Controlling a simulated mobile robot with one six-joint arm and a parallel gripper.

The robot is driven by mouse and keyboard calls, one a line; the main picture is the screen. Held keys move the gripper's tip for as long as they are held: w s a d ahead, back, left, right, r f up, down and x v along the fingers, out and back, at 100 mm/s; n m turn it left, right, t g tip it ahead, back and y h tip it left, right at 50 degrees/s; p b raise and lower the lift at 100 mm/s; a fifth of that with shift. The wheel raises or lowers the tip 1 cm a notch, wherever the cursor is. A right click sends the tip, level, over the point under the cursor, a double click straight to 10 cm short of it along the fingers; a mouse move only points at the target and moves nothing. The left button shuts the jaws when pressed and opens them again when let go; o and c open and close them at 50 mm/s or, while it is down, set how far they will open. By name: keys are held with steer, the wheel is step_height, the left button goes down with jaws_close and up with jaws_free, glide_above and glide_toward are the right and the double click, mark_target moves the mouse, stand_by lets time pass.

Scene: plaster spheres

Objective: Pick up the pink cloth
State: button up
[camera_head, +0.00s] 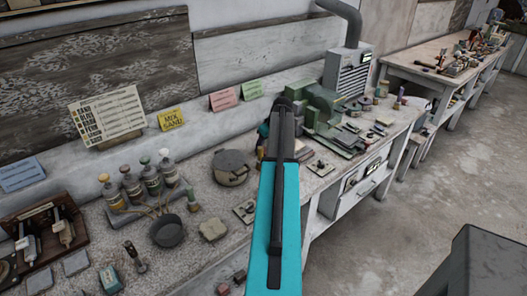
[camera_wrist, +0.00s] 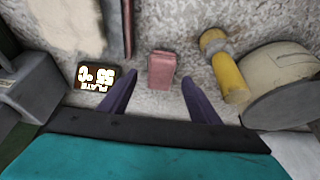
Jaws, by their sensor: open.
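A small pink, block-like folded piece (camera_wrist: 160,71), which looks like the pink cloth, lies on the speckled bench top in the wrist view. My gripper (camera_wrist: 159,80) is open, with one dark purple finger to either side of the piece and a visible gap on both sides. Nothing is held. I cannot tell how high the fingertips are above the bench. In the head view my arm covers the middle of the bench, and I cannot make out the gripper fingers or this pink piece there.
In the wrist view, a yellow cylindrical tool (camera_wrist: 229,77) lies close right of the right finger, beside a large rounded grey object (camera_wrist: 281,84). A lit display (camera_wrist: 97,78) is left of the left finger. In the head view, a lidded pot (camera_head: 230,168) and bottles (camera_head: 131,185) stand left of my arm.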

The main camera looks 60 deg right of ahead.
steer(key=shift+x, duration=1.1)
steer(key=c, duration=1.1)
steer(key=shift+r, duration=0.15)
steer(key=shift+r+b, duration=0.75)
steer(key=shift+r, duration=0.9)
steer(key=s+a+b, duration=0.1)
steer(key=s+a, duration=0.1)
steer(key=s, duration=0.2)
steer(key=s+a+r+b, duration=0.1)
steer(key=s+a, duration=0.2)
steer(key=s, duration=0.2)
steer(key=s+a+b, duration=0.2)
steer(key=s, duration=0.3)
steer(key=shift+a+r, duration=0.25)
steer(key=shift+a, duration=0.15)
